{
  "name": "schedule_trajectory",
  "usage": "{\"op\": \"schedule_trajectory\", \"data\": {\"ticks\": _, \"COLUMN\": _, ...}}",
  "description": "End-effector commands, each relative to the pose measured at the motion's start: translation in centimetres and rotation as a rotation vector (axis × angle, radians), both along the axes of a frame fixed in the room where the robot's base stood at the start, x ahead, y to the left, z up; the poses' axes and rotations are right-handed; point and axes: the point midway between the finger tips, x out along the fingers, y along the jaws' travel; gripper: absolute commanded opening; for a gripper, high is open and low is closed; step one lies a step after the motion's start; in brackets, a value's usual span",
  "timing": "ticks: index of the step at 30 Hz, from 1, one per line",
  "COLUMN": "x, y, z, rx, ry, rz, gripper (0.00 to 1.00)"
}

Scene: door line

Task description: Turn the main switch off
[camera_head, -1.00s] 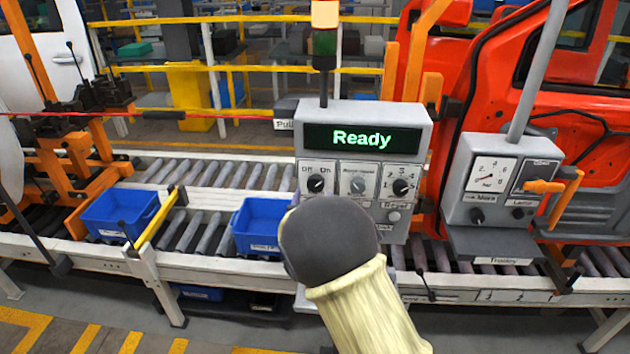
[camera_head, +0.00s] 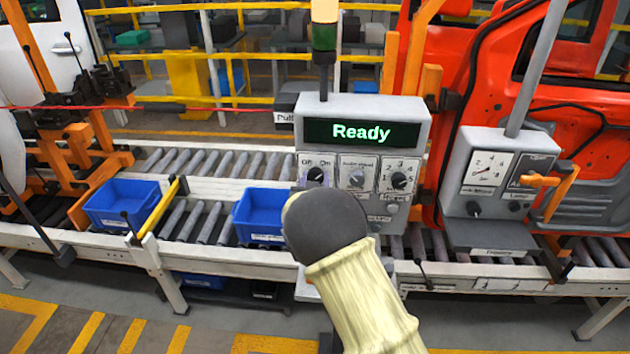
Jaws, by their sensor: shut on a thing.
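The grey control box (camera_head: 310,112) stands above the conveyor, with a lit green "Ready" on its display. Its left knob (camera_head: 316,175), dark and under the labels Off and On, is likely the main switch. The knob's exact pointing direction is too small to read surely. My arm, pale yellow with a dark rounded end, rises from below in front of the box's lower left part. My gripper's fingers do not show; the arm's dark end may hide them. I cannot tell what they touch.
A grey mode knob (camera_head: 356,178) and a dark numbered knob (camera_head: 399,180) sit to the right on the box. A gauge box (camera_head: 455,190) with an orange handle (camera_head: 540,181) stands farther right. Two blue bins (camera_head: 122,204) are on the conveyor. A red line (camera_head: 200,108) crosses behind.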

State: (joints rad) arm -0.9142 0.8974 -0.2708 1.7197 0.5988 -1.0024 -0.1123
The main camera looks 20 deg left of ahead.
Motion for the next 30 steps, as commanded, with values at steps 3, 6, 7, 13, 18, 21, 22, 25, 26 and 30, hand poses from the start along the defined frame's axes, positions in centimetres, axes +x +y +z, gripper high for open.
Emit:
{"op": "schedule_trajectory", "data": {"ticks": 3, "x": -0.03, "y": 0.02, "z": -0.01, "rx": -0.005, "ry": -0.001, "rz": 0.001, "gripper": 0.20}}
{"op": "schedule_trajectory", "data": {"ticks": 6, "x": -0.03, "y": 0.03, "z": -0.06, "rx": -0.018, "ry": -0.004, "rz": 0.001, "gripper": 0.20}}
{"op": "schedule_trajectory", "data": {"ticks": 7, "x": -0.04, "y": 0.04, "z": -0.07, "rx": -0.023, "ry": -0.006, "rz": 0.001, "gripper": 0.20}}
{"op": "schedule_trajectory", "data": {"ticks": 13, "x": -0.07, "y": 0.07, "z": -0.23, "rx": -0.094, "ry": -0.024, "rz": 0.002, "gripper": 0.20}}
{"op": "schedule_trajectory", "data": {"ticks": 18, "x": -0.04, "y": 0.00, "z": -0.27, "rx": -0.197, "ry": -0.048, "rz": 0.001, "gripper": 0.20}}
{"op": "schedule_trajectory", "data": {"ticks": 21, "x": -0.07, "y": 0.03, "z": -0.30, "rx": -0.277, "ry": -0.068, "rz": 0.002, "gripper": 0.20}}
{"op": "schedule_trajectory", "data": {"ticks": 22, "x": -0.07, "y": 0.02, "z": -0.31, "rx": -0.301, "ry": -0.074, "rz": 0.002, "gripper": 0.20}}
{"op": "schedule_trajectory", "data": {"ticks": 25, "x": -0.06, "y": 0.00, "z": -0.26, "rx": -0.390, "ry": -0.096, "rz": 0.001, "gripper": 0.20}}
{"op": "schedule_trajectory", "data": {"ticks": 26, "x": -0.05, "y": -0.01, "z": -0.22, "rx": -0.418, "ry": -0.102, "rz": 0.001, "gripper": 0.20}}
{"op": "schedule_trajectory", "data": {"ticks": 30, "x": -0.07, "y": 0.00, "z": -0.16, "rx": -0.549, "ry": -0.133, "rz": 0.002, "gripper": 0.20}}
